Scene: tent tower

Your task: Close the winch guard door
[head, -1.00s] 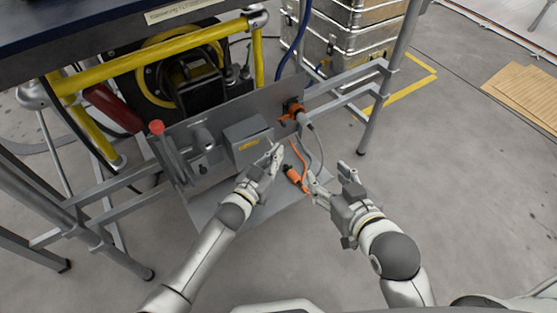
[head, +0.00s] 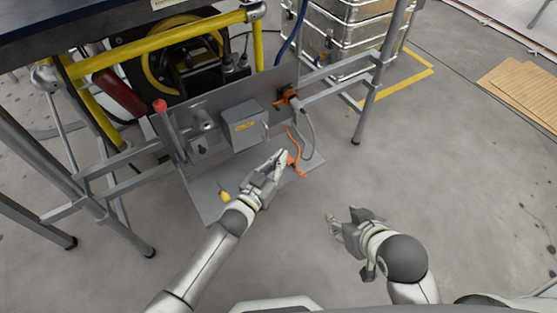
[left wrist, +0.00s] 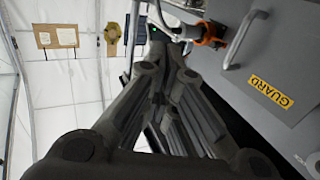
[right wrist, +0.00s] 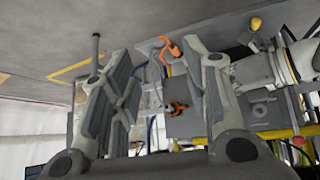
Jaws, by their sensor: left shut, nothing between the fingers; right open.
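The winch guard is a grey box (head: 243,126) with a yellow label and a handle (head: 266,130) on its right side, mounted on the grey panel. In the left wrist view the grey guard face (left wrist: 285,65) shows a "GUARD" label and a bar handle at upper right. I cannot tell whether the door is fully shut. My left gripper (head: 281,158) is shut and empty, below and right of the box, apart from the handle. My right gripper (head: 346,216) is open and empty over the floor, right of the panel's lower plate.
An orange connector (head: 288,97) with a grey cable sits at the panel's right. A red-topped lever (head: 161,108) stands at left. A yellow piece (head: 225,196) lies on the lower plate (head: 206,203). Frame legs (head: 372,90) flank the panel.

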